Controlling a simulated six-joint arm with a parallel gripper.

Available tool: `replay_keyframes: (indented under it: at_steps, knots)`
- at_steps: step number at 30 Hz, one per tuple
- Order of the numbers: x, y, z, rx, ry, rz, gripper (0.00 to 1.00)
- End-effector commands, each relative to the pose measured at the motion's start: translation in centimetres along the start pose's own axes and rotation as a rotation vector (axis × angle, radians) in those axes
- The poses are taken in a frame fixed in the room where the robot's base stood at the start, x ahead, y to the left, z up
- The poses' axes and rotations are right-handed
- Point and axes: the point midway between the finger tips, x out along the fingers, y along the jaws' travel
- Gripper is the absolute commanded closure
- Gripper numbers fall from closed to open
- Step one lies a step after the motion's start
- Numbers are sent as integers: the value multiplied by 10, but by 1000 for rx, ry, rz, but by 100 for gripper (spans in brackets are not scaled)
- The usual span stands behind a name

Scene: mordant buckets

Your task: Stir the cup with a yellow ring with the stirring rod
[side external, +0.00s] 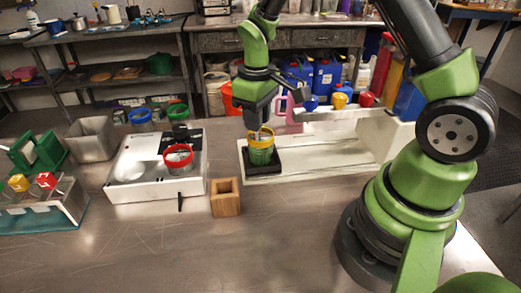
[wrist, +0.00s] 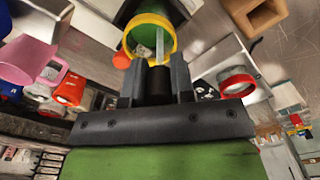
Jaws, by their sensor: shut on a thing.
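The cup with a yellow ring (side external: 260,155) has a green body and stands on a black pad (side external: 278,168) on a white tray. It also shows in the wrist view (wrist: 133,38), just beyond my fingertips. My gripper (side external: 262,118) points down right above this cup. In the wrist view my gripper (wrist: 156,78) is shut on the dark handle of the stirring rod. The rod's pale, clear shaft (wrist: 160,46) reaches into the yellow-ringed opening. The rod's depth and whether it touches the cup's wall or bottom cannot be told.
A cup with a red ring (side external: 178,167) stands on a white device (side external: 140,185) to the left. A hollow wooden block (side external: 226,200) stands in front. Blue-ringed (side external: 140,117) and green-ringed (side external: 177,113) cups stand behind, near a metal bin (side external: 92,140). The front table is clear.

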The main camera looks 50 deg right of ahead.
Motion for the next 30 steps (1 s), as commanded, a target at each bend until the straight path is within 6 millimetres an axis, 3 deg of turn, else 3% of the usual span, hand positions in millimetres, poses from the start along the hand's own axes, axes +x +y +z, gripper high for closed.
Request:
replay_keyframes:
  at_steps: [11,23,30]
  knots:
    - [0,9,14,2,0,0,100]
    - [0,24,2,0,1,1,100]
    - [0,18,-8,-2,0,0,100]
